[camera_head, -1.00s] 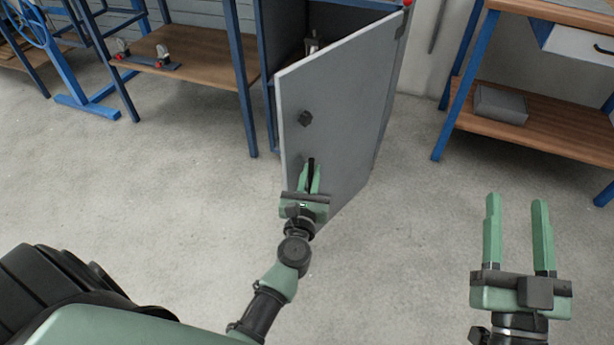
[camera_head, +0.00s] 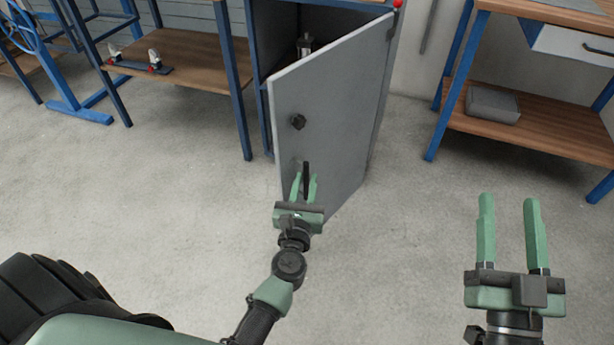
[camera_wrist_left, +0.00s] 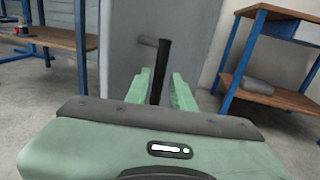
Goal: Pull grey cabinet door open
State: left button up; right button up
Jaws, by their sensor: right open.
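The grey cabinet door (camera_head: 335,115) stands ajar, swung out from the blue-framed cabinet, with the dark inside showing behind it. A dark bar handle (camera_head: 306,178) is low on its face, and a dark knob (camera_head: 298,121) sits above. My left gripper (camera_head: 304,182) is at the handle, its fingers on either side with the bar between them. They look slightly spread. The left wrist view shows the handle (camera_wrist_left: 160,72) between the fingers; contact is hard to judge. My right gripper (camera_head: 508,205) is open and empty over the floor at right.
A workbench with a wooden shelf (camera_head: 185,72) stands left of the cabinet. Another bench (camera_head: 540,122) at right carries a grey box (camera_head: 492,104). A metal item (camera_head: 305,45) shows inside the cabinet. The concrete floor (camera_head: 190,220) before the door is clear.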

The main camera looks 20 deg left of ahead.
pick_arm(q)
jog(key=v, duration=0.4)
jog(key=shift+s+d, duration=0.1)
jog(key=shift+s, duration=0.2)
jog(key=shift+s+d, duration=0.15)
jog(key=shift+s, duration=0.4)
pick_arm(e)
jog(key=shift+s+r, duration=0.15)
jog(key=shift+r, duration=0.2)
